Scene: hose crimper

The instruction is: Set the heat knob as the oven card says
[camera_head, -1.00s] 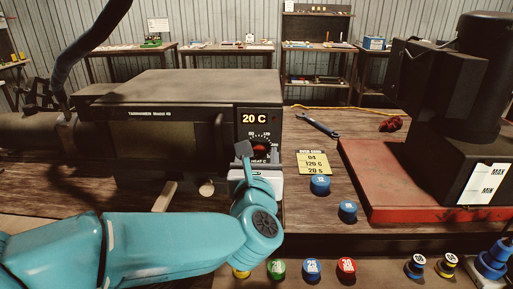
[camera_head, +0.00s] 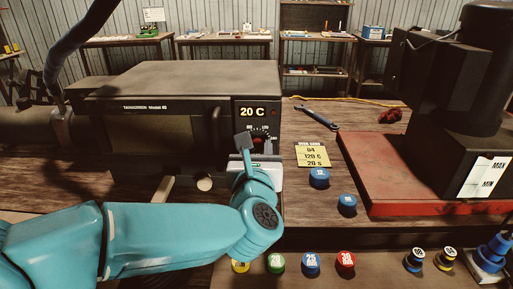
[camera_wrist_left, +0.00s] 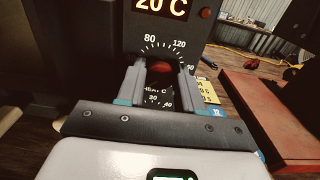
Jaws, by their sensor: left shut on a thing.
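The oven (camera_head: 180,85) stands at the left of the bench, and its display (camera_head: 253,111) reads 20 C. The red heat knob (camera_wrist_left: 162,67) sits below the display, inside a dial marked with 30, 40, 80 and 120 among others. My left gripper (camera_wrist_left: 160,82) is shut on the knob, one finger on each side. In the head view the left gripper (camera_head: 250,146) partly covers the knob and dial. The knob's pointer cannot be made out. The yellow oven card (camera_head: 312,156) lies right of the oven and reads 04, 120 C, 20 S. My right gripper is not in view.
Blue caps (camera_head: 319,178) lie in front of the card, and a wrench (camera_head: 317,118) lies behind it. A red base (camera_head: 400,170) with a dark machine stands at the right. Coloured round pieces (camera_head: 311,263) line the front edge.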

